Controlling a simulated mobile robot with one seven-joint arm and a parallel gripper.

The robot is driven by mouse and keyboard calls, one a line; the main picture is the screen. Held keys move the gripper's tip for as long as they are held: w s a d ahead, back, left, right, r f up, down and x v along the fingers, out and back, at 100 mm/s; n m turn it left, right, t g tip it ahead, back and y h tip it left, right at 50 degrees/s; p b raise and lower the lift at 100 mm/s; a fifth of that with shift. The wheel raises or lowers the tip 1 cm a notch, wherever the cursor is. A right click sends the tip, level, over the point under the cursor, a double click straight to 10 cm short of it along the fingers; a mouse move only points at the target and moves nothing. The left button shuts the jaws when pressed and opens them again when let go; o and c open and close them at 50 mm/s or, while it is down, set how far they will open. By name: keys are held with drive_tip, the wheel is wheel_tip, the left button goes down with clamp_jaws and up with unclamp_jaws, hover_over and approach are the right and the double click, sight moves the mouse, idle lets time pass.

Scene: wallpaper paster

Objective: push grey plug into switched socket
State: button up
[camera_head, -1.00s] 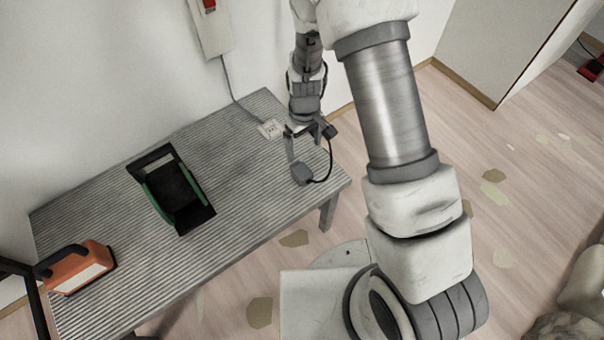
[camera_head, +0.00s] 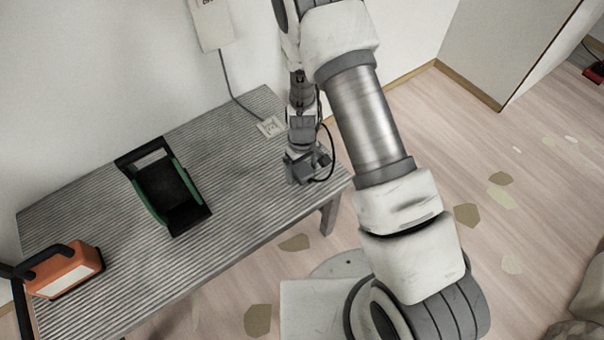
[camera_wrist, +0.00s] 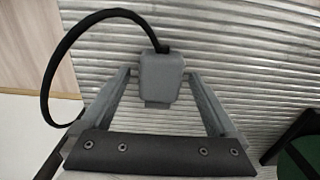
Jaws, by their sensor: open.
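The grey plug (camera_wrist: 161,78) shows in the wrist view, on the ribbed table top, with a black cable leaving its far end and looping left. My gripper (camera_wrist: 158,74) is open, with one finger on each side of the plug. The right finger looks closer to it than the left, and I cannot tell whether either touches. In the head view my gripper (camera_head: 304,166) is low over the table's right end and hides most of the plug. A white socket (camera_head: 270,127) lies at the table's back edge, on a grey cord from a white wall box (camera_head: 211,22).
A black and green open bin (camera_head: 168,188) stands mid-table. An orange lamp-like object (camera_head: 66,270) is at the table's left end. The ribbed table (camera_head: 236,160) is clear between the bin and my gripper. The wall runs close behind it.

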drive_tip(key=c, duration=1.5)
drive_tip(key=shift+r, duration=0.15)
